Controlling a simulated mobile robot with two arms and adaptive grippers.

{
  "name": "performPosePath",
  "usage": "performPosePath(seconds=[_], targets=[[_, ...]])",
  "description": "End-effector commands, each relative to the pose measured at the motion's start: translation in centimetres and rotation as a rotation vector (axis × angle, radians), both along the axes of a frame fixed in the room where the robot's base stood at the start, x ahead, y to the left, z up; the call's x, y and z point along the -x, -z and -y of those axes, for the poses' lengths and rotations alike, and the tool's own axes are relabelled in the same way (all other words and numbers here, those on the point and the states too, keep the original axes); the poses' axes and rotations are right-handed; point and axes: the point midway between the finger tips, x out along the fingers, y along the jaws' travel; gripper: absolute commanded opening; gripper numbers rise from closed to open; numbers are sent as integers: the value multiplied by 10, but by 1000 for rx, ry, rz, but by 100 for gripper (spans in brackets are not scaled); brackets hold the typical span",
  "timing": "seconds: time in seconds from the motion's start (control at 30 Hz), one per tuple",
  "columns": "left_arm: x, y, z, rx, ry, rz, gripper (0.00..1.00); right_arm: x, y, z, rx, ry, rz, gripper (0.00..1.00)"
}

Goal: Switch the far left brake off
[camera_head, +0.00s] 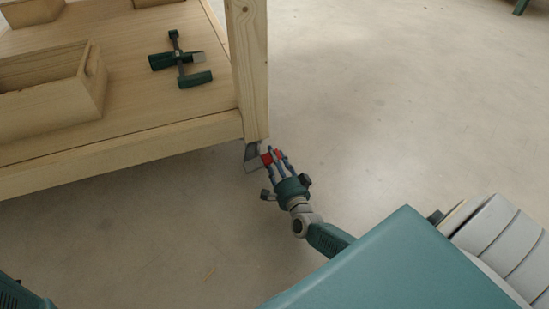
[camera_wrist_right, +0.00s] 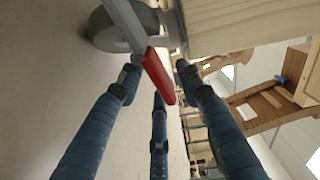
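The caster wheel (camera_wrist_right: 112,30) is grey and sits under the wooden cart's corner post (camera_head: 248,70). Its red brake lever (camera_wrist_right: 159,82) sticks out from a metal bracket. In the head view the red lever (camera_head: 267,158) shows at the foot of the post, partly hidden by my fingers. My right gripper (camera_head: 277,163) is at the lever with its blue fingers spread apart. In the right wrist view the lever points down between the fingertips; whether any finger touches it I cannot tell.
The cart's wooden shelf (camera_head: 150,112) carries an open wooden box (camera_head: 60,105) and a dark green clamp (camera_head: 190,78). The floor (camera_head: 400,110) right of the post is clear. The right wrist view also shows wooden furniture (camera_wrist_right: 265,105) in the background.

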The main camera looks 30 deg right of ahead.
Motion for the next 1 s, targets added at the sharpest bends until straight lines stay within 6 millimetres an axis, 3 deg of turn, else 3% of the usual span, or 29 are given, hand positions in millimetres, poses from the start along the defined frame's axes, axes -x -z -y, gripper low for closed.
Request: performPosePath(seconds=[0.17, 0.6, 1.0], targets=[[-1, 0, -1, 2, 0, -5, 40, 6, 1, -1, -1, 1, -2, 35], [0, 0, 0, 1, 0, 0, 40, 68, 1, -16, -1, 1, -2, 35], [0, 0, 0, 0, 0, 0, 40, 73, 0, -17, 0, 0, 0, 35]])
